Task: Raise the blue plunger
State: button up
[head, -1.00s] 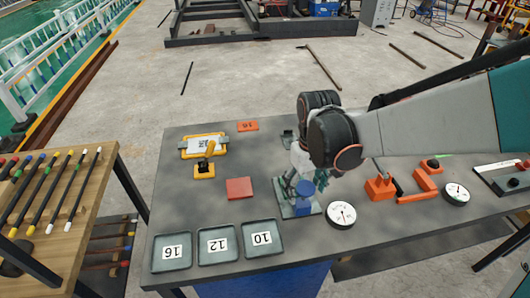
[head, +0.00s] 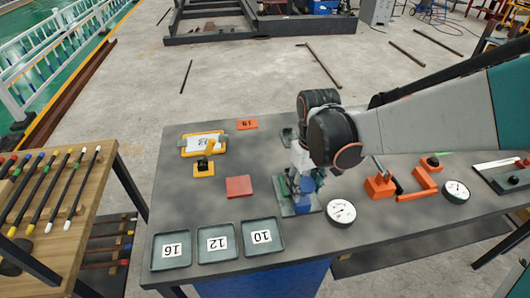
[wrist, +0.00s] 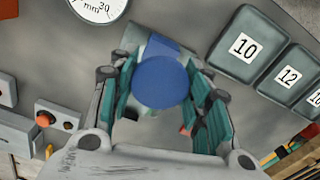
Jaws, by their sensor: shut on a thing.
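The blue plunger (head: 306,185) is a round-topped piece on a small grey-green stand (head: 288,208) near the front middle of the table. In the wrist view, its round blue top (wrist: 160,83) fills the space between my gripper's teal fingers. My gripper (head: 300,182) points down at the stand and is shut on the plunger. The wrist view shows my gripper (wrist: 163,80) with one finger on each side of the plunger. The plunger's lower part is hidden, and I cannot tell how high it stands.
A white dial gauge (head: 341,212) lies close to the right of the stand. Trays marked 10 (head: 262,236), 12 (head: 219,242) and 16 (head: 171,250) line the front left. A red block (head: 239,186) lies left of the stand. Orange tools (head: 380,186) are at the right.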

jog(key=shift+r, duration=0.6)
jog(key=shift+a, duration=0.1)
jog(key=o, duration=1.5)
jog(key=shift+o, duration=0.2)
jog(key=shift+s, duration=0.1)
